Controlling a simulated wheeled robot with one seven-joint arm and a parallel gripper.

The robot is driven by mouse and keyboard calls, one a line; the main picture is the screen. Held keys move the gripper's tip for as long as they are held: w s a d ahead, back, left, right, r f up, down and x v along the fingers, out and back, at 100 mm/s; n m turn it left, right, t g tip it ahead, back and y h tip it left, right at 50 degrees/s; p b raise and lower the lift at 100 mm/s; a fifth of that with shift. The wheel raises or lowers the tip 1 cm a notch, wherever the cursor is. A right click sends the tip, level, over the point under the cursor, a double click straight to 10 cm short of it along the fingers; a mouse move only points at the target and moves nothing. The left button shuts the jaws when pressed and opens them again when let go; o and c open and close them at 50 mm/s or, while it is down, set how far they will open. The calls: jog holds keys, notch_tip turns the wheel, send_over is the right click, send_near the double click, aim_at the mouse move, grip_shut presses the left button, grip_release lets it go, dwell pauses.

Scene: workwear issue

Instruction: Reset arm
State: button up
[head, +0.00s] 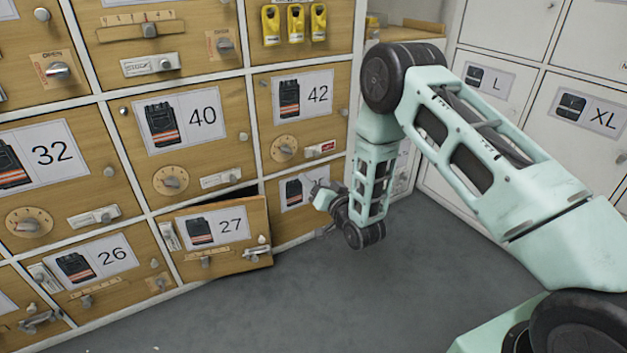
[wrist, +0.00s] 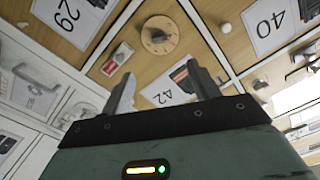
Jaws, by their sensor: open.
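My gripper (head: 326,195) is in front of the bottom-row locker door right of locker 27 and partly hides that door's label. In the wrist view my gripper (wrist: 162,92) shows two grey fingers spread apart with nothing between them. Beyond the fingers in that view are the label 42 (wrist: 172,90) and a round dial (wrist: 159,35). The door of locker 27 (head: 222,235) stands ajar, with a dark gap along its top edge. My gripper appears apart from this door.
Wooden lockers 40 (head: 185,120), 42 (head: 305,95), 32 (head: 50,155) and 26 (head: 95,265) appear closed. White lockers marked L (head: 490,80) and XL (head: 590,110) stand at the right. The grey floor (head: 330,300) in front is clear.

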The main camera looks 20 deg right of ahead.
jog(key=s+a+r+n+g+y, duration=0.1)
jog(key=s+a+r+n+g, duration=0.2)
jog(key=s+a+r+g, duration=0.3)
jog(key=s+a+r+n+g, duration=0.25)
jog(key=s+a+r, duration=0.2)
jog(key=a, duration=0.45)
jog(key=s+d+r+n+g+h, duration=0.1)
jog(key=s+r+n+g, duration=0.15)
jog(key=s, duration=0.75)
jog(key=s+d+r+n+g+h, duration=0.15)
jog(key=s+g, duration=0.25)
jog(key=s, duration=0.7)
jog(key=s+d+r+n+g+h, duration=0.1)
jog(key=s+r+n+g, duration=0.15)
jog(key=s, duration=0.75)
notch_tip(320, 180, up, 38)
jog(key=p, duration=3.9)
jog(key=shift+s, duration=0.25)
jog(key=shift+r, duration=0.1)
